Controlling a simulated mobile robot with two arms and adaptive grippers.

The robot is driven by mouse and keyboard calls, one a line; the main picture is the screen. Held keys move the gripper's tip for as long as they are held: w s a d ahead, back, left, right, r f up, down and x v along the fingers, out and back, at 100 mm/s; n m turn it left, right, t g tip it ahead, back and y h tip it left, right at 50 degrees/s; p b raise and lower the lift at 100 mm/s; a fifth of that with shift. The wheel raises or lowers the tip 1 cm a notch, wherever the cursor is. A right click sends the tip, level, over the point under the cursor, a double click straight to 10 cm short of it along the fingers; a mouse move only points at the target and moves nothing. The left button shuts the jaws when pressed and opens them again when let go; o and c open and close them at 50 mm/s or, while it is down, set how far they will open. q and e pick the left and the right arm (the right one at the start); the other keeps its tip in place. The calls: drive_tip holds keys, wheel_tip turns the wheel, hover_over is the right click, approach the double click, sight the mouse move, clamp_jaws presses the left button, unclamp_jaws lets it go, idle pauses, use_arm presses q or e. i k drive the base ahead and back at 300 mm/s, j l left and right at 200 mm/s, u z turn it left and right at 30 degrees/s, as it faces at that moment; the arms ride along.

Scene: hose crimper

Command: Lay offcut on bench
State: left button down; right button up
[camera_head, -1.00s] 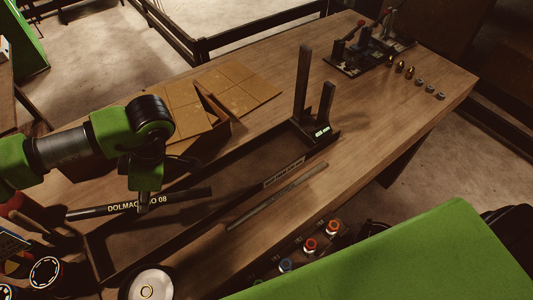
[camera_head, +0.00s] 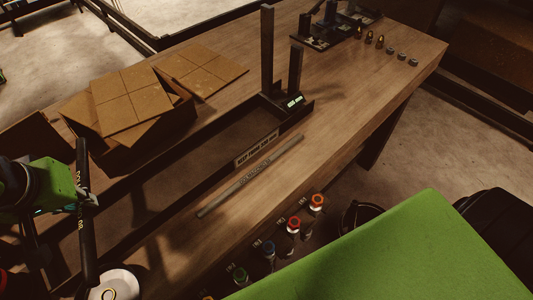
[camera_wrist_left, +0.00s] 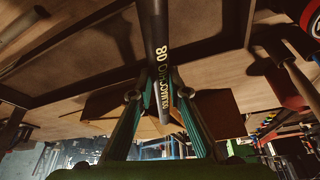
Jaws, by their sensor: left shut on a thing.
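The offcut, a black hose piece (camera_head: 84,255) with pale lettering, is at the left of the head view and runs nearly upright in the picture. My left gripper (camera_head: 86,201) is shut on it around its middle. In the left wrist view the hose (camera_wrist_left: 154,30) points away between the two fingers of the gripper (camera_wrist_left: 158,92), its lettering near the fingertips. The hose appears held above the bench; its exact height is unclear. The wooden bench (camera_head: 345,105) runs from lower left to upper right. My right gripper is not in view.
A long dark-rimmed tray (camera_head: 205,160) with a label lies along the bench. A grey strip (camera_head: 250,176) lies in front of it. Cardboard pieces (camera_head: 130,100) are stacked behind. A black upright stand (camera_head: 268,55) is at the tray's far end. Bare wood shows right of the stand.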

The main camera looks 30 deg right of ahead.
sight(281, 182)
drive_tip(key=k+l+z, duration=0.15)
drive_tip(key=z, duration=0.3)
drive_tip(key=k+l+z, duration=0.15)
drive_tip(key=z, duration=0.3)
drive_tip(key=l+z, duration=0.3)
drive_tip(key=i+l+z, duration=0.1)
drive_tip(key=z, duration=0.2)
drive_tip(key=i+l+u, duration=0.1)
drive_tip(key=u, duration=0.35)
drive_tip(key=i+l+u, duration=0.15)
drive_tip(key=u, duration=0.2)
drive_tip(key=i+l+u, duration=0.15)
drive_tip(key=l+u, duration=0.25)
drive_tip(key=i+l+u, duration=0.1)
drive_tip(key=l+u, duration=0.25)
